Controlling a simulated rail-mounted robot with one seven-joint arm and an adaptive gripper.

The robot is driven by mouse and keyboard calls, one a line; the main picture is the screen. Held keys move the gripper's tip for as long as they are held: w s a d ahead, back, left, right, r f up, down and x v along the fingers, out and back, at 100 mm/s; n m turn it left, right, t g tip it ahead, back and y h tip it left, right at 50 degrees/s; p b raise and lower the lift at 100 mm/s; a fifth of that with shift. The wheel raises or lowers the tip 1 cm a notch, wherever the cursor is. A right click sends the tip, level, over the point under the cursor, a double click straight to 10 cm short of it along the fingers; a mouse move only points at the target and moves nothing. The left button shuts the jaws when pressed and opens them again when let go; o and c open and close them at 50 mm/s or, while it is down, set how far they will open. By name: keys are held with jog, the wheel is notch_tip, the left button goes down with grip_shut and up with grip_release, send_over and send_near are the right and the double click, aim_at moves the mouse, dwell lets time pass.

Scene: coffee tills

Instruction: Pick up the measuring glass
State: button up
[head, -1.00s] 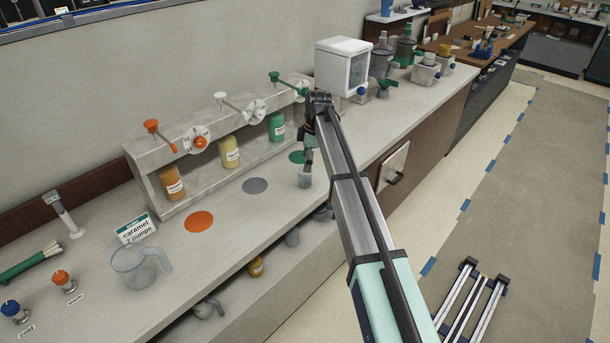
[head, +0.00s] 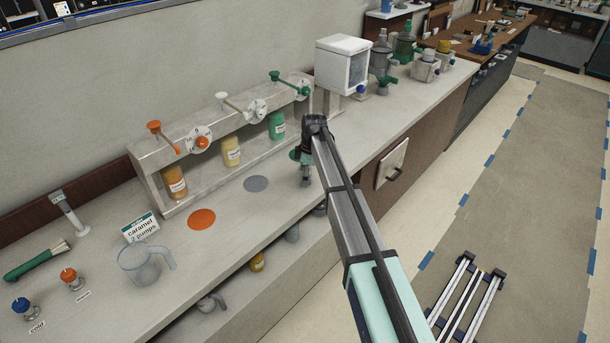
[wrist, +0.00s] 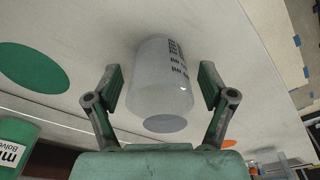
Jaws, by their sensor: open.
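The measuring glass (wrist: 160,80) is a small frosted, see-through cup with black marks on its side. In the wrist view it stands between the two spread fingers of my gripper (wrist: 163,92), with a finger on either side. A gap shows between the glass and each finger. In the head view my gripper (head: 304,168) is low over the counter near its front edge, right of the grey disc. There the glass is mostly hidden by the gripper and hard to make out.
A rack with syrup bottles (head: 231,152) and pump levers stands along the wall. A clear pitcher (head: 140,268) and a caramel sign (head: 140,227) stand at the left. Orange (head: 202,219) and grey (head: 256,184) discs mark the counter. A white box (head: 342,65) stands behind my arm.

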jog(key=c, duration=1.2)
jog(key=shift+r, duration=0.1)
